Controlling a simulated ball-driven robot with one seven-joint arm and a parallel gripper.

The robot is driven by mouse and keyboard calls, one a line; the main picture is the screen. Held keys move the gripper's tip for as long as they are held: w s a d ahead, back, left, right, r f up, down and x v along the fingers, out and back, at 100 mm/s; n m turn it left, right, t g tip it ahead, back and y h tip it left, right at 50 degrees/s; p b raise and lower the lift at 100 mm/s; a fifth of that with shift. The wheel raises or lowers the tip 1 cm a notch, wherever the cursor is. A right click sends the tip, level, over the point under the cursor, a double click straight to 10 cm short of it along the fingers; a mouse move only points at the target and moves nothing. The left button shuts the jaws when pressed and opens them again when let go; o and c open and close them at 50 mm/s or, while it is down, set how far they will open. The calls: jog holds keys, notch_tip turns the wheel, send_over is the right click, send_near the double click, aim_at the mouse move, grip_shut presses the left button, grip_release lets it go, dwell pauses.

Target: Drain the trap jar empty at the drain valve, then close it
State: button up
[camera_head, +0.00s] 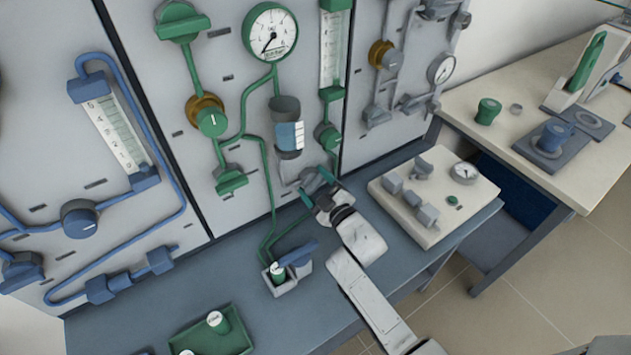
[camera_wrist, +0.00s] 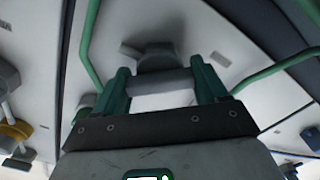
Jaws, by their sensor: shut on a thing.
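The trap jar (camera_head: 289,137) hangs on the panel under the pressure gauge, with a dark grey cap, blue contents and a white scale label. A grey drain valve (camera_head: 312,178) sits just below and right of it. My gripper (camera_head: 317,188) is at that valve, its green fingertips on either side. In the wrist view, my gripper (camera_wrist: 163,82) is shut on the valve's grey handle bar (camera_wrist: 160,84), which lies across between the fingers. The valve's round body (camera_wrist: 157,58) shows behind the bar. The jar's exact level and the outlet are hard to make out.
A green tray (camera_head: 198,341) with white-capped vials is at the front. A cream control box (camera_head: 450,222) stands right of my arm. Green pipes run close by.

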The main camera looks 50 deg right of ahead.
jog(key=m+p, duration=0.1)
jog(key=m, duration=0.3)
jog(key=shift+f+m+p, duration=0.1)
jog(key=shift+m+p, duration=0.35)
jog(key=shift+m, duration=1.45)
jog(key=o, duration=1.1)
jog(key=shift+c, duration=0.2)
jog(key=shift+s, duration=0.1)
jog(key=b+v, duration=0.1)
jog(key=v, duration=0.9)
jog(key=shift+s, duration=0.3)
jog(key=shift+s+a, duration=0.1)
